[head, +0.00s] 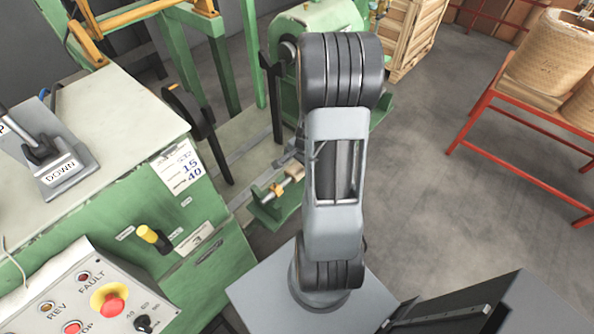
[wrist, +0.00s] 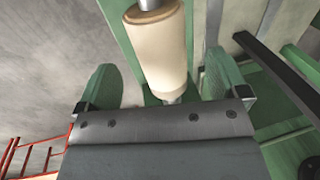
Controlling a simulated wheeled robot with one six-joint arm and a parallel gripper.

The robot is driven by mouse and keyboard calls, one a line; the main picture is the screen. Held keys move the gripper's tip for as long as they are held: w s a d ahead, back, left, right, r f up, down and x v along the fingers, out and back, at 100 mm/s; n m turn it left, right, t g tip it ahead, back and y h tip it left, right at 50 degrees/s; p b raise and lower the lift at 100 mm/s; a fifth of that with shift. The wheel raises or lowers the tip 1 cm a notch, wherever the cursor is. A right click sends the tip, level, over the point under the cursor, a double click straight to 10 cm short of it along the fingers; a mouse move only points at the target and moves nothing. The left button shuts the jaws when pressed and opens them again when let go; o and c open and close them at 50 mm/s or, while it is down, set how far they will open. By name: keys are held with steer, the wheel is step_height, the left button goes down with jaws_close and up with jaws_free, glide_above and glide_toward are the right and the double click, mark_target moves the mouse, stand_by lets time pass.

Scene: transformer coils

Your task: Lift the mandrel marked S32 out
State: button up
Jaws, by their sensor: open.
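In the wrist view, a cream cylinder (wrist: 158,52) with metal shaft ends lies between two rounded green plates (wrist: 102,88). It may be a mandrel, but I see no S32 marking on it. There a small shaft with a pale wooden piece (head: 294,172) sits on a low green bracket (head: 272,208) left of my arm.
A green machine cabinet (head: 200,240) with levers and a control panel (head: 85,305) stands at the left. Green machine frames rise behind my arm. A red rack (head: 525,118) with wound coils (head: 545,60) stands at the right. A wooden crate (head: 412,35) is at the back. Grey floor between is clear.

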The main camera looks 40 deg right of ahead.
mark_target(299, 166)
steer(key=shift+w+a+f+b, duration=0.15)
steer(key=shift+w+f, duration=0.1)
steer(key=shift+f, duration=1.1)
steer(key=shift+w+d+f+b, duration=0.15)
steer(key=shift+w+f, duration=0.1)
steer(key=shift+f, duration=1.05)
steer(key=shift+a, duration=0.1)
steer(key=shift+c, duration=0.2)
steer(key=c, duration=1.3)
